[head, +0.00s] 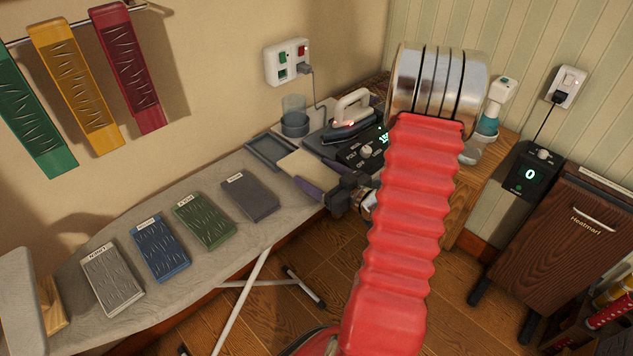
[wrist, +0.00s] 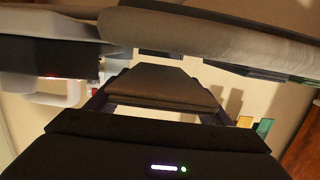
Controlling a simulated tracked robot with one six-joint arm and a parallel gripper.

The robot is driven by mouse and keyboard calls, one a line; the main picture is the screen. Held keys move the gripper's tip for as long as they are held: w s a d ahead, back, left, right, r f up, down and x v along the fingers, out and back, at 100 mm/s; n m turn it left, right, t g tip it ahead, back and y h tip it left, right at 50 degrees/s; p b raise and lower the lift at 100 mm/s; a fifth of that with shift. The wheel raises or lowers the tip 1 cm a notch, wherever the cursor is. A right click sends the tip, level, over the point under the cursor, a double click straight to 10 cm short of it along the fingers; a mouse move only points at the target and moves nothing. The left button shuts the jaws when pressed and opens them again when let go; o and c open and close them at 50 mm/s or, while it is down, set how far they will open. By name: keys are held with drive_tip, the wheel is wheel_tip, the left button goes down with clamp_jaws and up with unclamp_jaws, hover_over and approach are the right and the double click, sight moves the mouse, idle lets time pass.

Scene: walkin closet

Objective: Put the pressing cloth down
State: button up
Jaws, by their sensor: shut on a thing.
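A folded cream pressing cloth (head: 300,167) is held flat between the fingers of my gripper (head: 312,172), near the right end of the ironing board (head: 150,220). In the wrist view the cloth (wrist: 165,85) looks brown and shaded, and it lies between both fingers of my gripper (wrist: 160,100). My gripper is shut on it. A shallow grey tray (head: 268,151) lies just left of and behind the cloth. I cannot tell whether the cloth touches the surface below.
An iron (head: 352,122) with a red light stands behind a black control box (head: 362,150). A clear cup (head: 294,117) is beside it. Several fabric sample boards, including a grey one (head: 249,196), lie along the board. A wooden cabinet (head: 570,235) stands right.

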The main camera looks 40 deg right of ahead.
drive_tip(key=shift+f, duration=1.45)
drive_tip(key=o, duration=1.2)
drive_tip(key=shift+f, duration=0.1)
drive_tip(key=shift+c, duration=0.2)
drive_tip(key=shift+s+d+r, duration=0.1)
drive_tip(key=shift+s+r, duration=0.1)
drive_tip(key=shift+s, duration=0.35)
drive_tip(key=s+r, duration=0.1)
drive_tip(key=s, duration=1)
drive_tip(key=shift+r, duration=0.3)
drive_tip(key=shift+w+d, duration=0.1)
